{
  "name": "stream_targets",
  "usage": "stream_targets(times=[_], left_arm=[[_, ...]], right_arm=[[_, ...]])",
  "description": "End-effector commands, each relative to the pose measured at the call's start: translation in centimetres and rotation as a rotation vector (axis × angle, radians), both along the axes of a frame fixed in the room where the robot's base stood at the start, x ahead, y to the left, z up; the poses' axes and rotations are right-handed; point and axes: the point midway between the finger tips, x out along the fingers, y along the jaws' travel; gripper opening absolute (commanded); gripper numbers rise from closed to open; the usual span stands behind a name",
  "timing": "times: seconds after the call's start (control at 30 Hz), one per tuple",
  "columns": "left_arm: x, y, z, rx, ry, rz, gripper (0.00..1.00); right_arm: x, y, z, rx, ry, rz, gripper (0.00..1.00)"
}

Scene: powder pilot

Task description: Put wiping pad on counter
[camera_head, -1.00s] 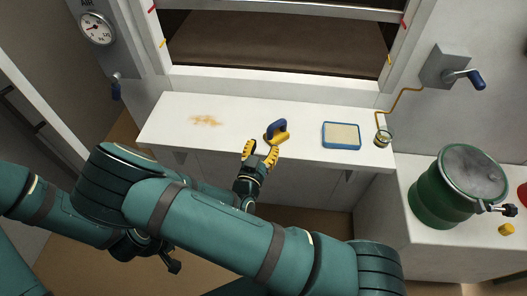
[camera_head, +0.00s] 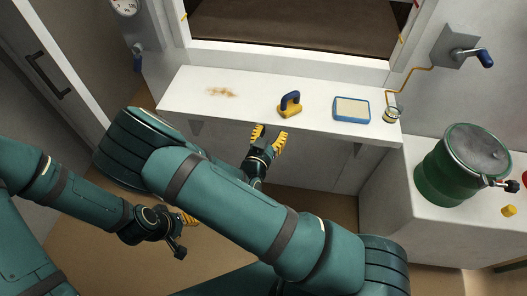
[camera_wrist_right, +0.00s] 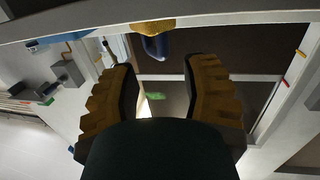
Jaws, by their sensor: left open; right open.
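The wiping pad, a yellow block (camera_head: 289,111) with a blue arched handle, stands upright on the white counter (camera_head: 240,109) near its front edge. In the right wrist view its yellow base and blue handle (camera_wrist_right: 155,45) show at the top, beyond the fingertips. My right gripper (camera_head: 270,133) is open and empty, apart from the pad, in front of the counter's edge and to the pad's lower left. My left gripper (camera_head: 187,217) is open, low at the left, and mostly hidden behind its wrist.
A brown stain (camera_head: 221,92) marks the counter's left part. A blue-rimmed tray (camera_head: 352,119) and a small glass jar (camera_head: 391,115) stand right of the pad. A green drum (camera_head: 447,180) stands on the right-hand bench. The opening (camera_head: 300,25) lies behind the counter.

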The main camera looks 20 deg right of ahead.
Motion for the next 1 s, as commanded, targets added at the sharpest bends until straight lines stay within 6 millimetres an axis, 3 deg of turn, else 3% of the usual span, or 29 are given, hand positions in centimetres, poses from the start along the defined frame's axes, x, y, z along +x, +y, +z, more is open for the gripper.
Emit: stream_targets(times=[0.17, 0.3, 0.4, 0.53, 0.7, 1.0], left_arm=[[0.0, 0.0, 0.0, 0.0, 0.0, 0.0, 0.47], [0.0, 0.0, 0.0, 0.0, 0.0, 0.0, 0.47], [0.0, 0.0, 0.0, 0.0, 0.0, 0.0, 0.47], [0.0, 0.0, 0.0, 0.0, 0.0, 0.0, 0.47], [0.0, 0.0, 0.0, 0.0, 0.0, 0.0, 0.47], [0.0, 0.0, 0.0, 0.0, 0.0, 0.0, 0.47]], right_arm=[[-2.8, -0.9, -7.5, 0.198, 0.327, -0.006, 0.45], [-6.6, 1.5, -13.3, 0.44, 0.642, 0.071, 0.45], [-8.9, 4.2, -15.2, 0.605, 0.819, 0.176, 0.45], [-11.1, 7.7, -15.0, 0.776, 0.98, 0.361, 0.45], [-12.6, 10.4, -12.9, 0.879, 1.083, 0.592, 0.45], [-13.3, 11.4, -11.4, 0.896, 1.123, 0.732, 0.45]])
